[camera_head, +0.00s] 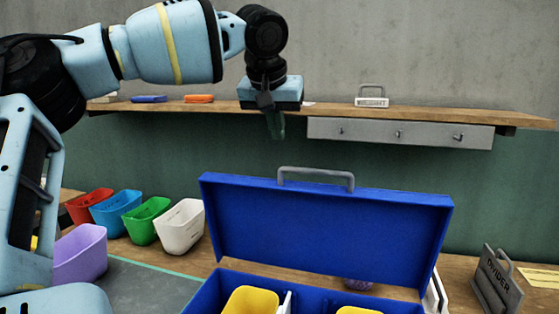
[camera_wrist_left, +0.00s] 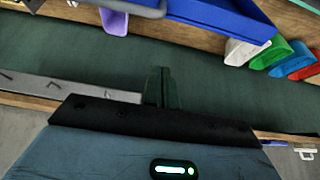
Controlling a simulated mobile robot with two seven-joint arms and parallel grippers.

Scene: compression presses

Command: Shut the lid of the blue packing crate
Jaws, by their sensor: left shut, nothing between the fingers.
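The blue packing crate (camera_head: 208,297) stands on the table at the bottom centre of the head view, with yellow bins (camera_head: 251,301) inside. Its blue lid (camera_head: 330,232) stands open and nearly upright at the back, with a grey handle (camera_head: 316,172) on its top edge. The crate's lower front is cut off by the frame. My left gripper (camera_head: 277,126) points down above and behind the lid, apart from it, shut and empty. In the left wrist view the shut fingers (camera_wrist_left: 160,86) show, with the blue lid (camera_wrist_left: 225,18) beyond them. My right gripper is not in view.
Red, blue, green and white bins (camera_head: 180,226) stand left of the crate, with a purple bin (camera_head: 80,255) nearer. A grey divider holder (camera_head: 497,281) stands at the right. A wooden shelf (camera_head: 335,114) with a hook rail (camera_head: 400,133) runs along the wall behind.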

